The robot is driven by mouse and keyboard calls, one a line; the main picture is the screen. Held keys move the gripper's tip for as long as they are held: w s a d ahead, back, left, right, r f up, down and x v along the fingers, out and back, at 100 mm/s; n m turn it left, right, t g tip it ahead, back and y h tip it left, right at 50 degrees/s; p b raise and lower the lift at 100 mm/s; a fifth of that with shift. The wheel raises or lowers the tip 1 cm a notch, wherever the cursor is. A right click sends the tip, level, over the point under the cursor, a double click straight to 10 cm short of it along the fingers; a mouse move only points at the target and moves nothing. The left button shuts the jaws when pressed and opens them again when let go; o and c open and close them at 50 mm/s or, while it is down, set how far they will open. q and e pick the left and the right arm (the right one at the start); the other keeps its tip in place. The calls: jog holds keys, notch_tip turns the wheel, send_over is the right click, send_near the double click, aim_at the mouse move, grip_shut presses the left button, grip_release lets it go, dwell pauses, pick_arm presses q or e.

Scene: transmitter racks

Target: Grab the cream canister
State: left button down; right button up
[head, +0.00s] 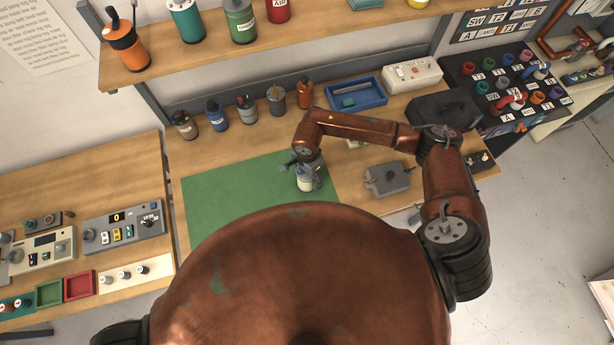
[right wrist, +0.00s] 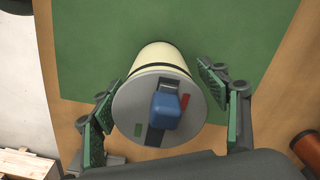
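The cream canister (head: 305,184) stands on the green mat (head: 230,192) in the head view, partly covered by my right gripper (head: 306,168). In the right wrist view the cream canister (right wrist: 158,60) has a cream body, a grey lid and a blue knob on top. My right gripper (right wrist: 158,88) is open, with one finger on each side of the canister. Narrow gaps show between the fingers and the canister. My left gripper is not in view.
Several bottles (head: 247,109) and a blue tray (head: 356,94) stand behind the mat. A grey box (head: 388,179) lies right of the mat. A shelf (head: 190,50) runs above the bench. The mat's left part is clear.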

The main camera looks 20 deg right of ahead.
jog(key=shift+r, duration=0.1)
jog(key=c, duration=1.4)
